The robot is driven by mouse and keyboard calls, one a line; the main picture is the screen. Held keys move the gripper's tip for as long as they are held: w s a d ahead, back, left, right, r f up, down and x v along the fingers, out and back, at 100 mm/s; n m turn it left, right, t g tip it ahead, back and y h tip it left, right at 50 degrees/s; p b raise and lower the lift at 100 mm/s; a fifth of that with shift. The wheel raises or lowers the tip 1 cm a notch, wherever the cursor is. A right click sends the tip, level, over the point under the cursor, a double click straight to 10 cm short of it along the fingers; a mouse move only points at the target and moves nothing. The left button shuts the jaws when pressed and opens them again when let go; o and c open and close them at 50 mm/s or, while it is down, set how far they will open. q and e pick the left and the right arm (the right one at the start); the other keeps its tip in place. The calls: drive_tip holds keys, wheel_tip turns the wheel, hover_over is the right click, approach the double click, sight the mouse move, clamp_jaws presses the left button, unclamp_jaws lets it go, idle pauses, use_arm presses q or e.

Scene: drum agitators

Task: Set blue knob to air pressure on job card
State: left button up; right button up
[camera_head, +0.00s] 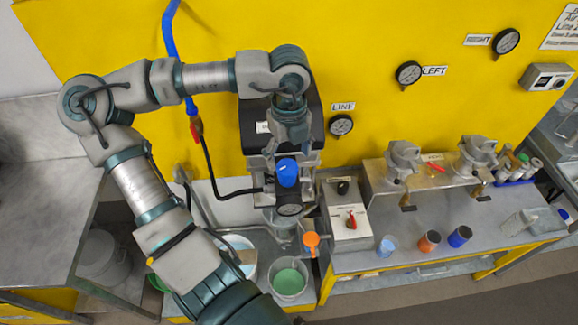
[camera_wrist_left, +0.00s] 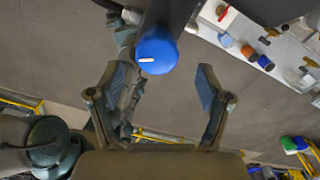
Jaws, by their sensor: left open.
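The blue knob (camera_head: 287,172) with a white mark on its face is on the regulator unit in the middle of the head view. In the left wrist view the knob (camera_wrist_left: 157,52) is just beyond and between the fingertips, its white mark pointing left. My left gripper (camera_wrist_left: 162,72) is open, its two fingers apart on either side, not touching the knob. A white card (camera_head: 562,25) at the upper right is cut off and only partly readable. My right gripper is not in view.
The LINE gauge (camera_head: 341,125), LEFT gauge (camera_head: 408,74) and RIGHT gauge (camera_head: 506,42) are on the yellow panel. A box with a red switch (camera_head: 350,220) is close by on the right. Cups stand on the bench.

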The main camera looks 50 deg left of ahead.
sight(288, 165)
use_arm(q)
drive_tip(key=f, duration=0.4)
drive_tip(key=shift+a+f+p, duration=0.2)
drive_tip(key=shift+p, duration=0.1)
drive_tip(key=shift+s+a+f, duration=0.1)
drive_tip(key=shift+a+f, duration=0.05)
drive_tip(key=shift+f, duration=0.4)
drive_tip(key=shift+d, duration=0.25)
drive_tip(key=c, duration=1.2)
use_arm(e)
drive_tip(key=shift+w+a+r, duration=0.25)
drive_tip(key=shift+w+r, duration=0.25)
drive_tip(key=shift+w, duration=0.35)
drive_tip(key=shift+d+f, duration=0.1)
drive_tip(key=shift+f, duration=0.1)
